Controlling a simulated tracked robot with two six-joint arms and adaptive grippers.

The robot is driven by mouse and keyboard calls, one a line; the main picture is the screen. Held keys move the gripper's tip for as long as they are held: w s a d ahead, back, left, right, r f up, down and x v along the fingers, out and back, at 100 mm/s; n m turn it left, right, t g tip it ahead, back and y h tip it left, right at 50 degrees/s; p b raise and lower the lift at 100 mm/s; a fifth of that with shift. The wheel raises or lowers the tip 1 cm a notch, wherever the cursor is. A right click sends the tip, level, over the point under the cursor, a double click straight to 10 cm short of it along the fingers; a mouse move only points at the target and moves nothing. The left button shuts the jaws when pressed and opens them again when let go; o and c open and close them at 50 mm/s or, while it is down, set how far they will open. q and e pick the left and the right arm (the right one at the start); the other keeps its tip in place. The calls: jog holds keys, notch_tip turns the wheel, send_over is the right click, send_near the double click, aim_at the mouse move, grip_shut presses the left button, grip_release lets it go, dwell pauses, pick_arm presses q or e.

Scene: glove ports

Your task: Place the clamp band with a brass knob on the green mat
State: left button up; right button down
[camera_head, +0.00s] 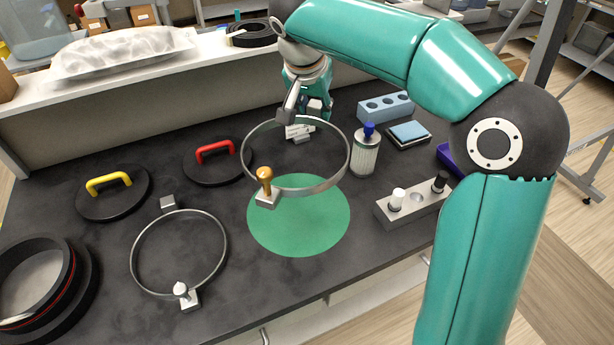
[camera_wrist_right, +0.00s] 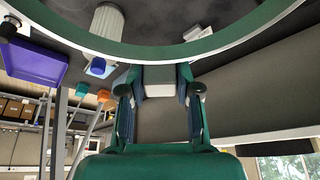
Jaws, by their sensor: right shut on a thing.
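The clamp band with a brass knob (camera_head: 343,174) is a grey metal ring in the head view. It is held above the green mat (camera_head: 300,232), with its brass knob towards the near side over the mat. My right gripper (camera_head: 297,108) is shut on the far side of this band. The band also spans the top of the right wrist view (camera_wrist_right: 180,52), close to the fingers. A second clamp band with a white knob (camera_head: 225,245) lies on the black bench, left of the mat. My left gripper is not in view.
Lids with yellow (camera_head: 108,182) and red (camera_head: 215,150) handles lie at the left. A black-rimmed port (camera_head: 68,290) is at the near left. A filter cartridge (camera_head: 364,155), a grey block with bottles (camera_head: 412,206) and a blue rack (camera_head: 386,106) stand right of the mat.

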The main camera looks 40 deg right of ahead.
aim_at(316, 173)
notch_tip(316, 173, down, 16)
jog(key=shift+s+d+f, duration=0.1)
jog(key=shift+f, duration=0.05)
jog(key=c, duration=0.8)
grip_release()
jog(key=shift+b, duration=0.3)
jog(key=v, duration=1.2)
